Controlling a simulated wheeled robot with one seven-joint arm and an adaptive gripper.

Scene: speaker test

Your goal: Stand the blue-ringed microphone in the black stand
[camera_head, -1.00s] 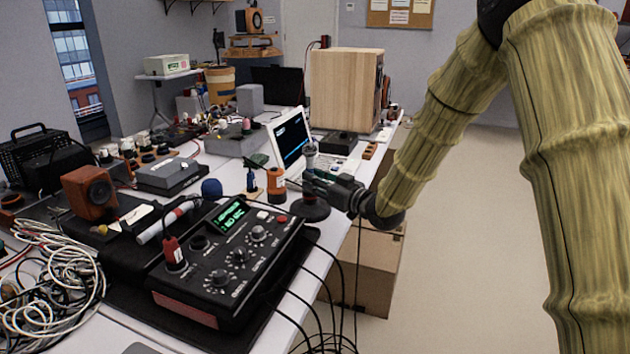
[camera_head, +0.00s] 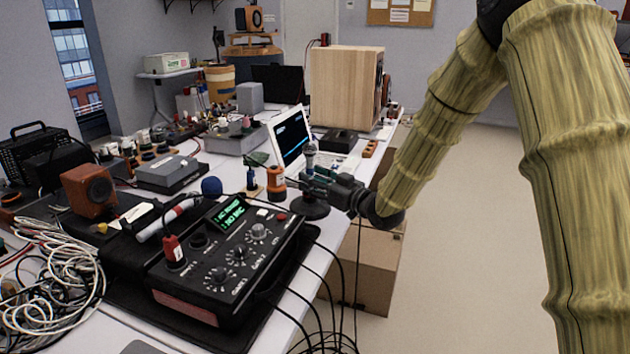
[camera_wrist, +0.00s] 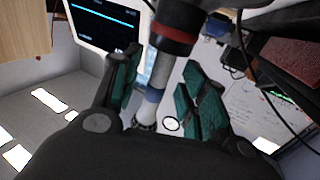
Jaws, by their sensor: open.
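The blue-ringed microphone (camera_head: 311,152) stands upright over the round black stand (camera_head: 312,209), close to the table's right edge. My gripper (camera_head: 316,180) is open around its shaft from the right, and hides the part where microphone and stand meet. In the wrist view the microphone (camera_wrist: 155,92) runs between the two teal-padded fingers (camera_wrist: 160,80), with gaps at the sides. Its blue band shows there, and a red and black collar shows above it in the picture. I cannot tell whether that collar is the stand's.
Another microphone (camera_head: 178,212), with a red ring, lies left of the black mixer (camera_head: 232,258). Cables hang over the table's right edge. The floor to the right is clear.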

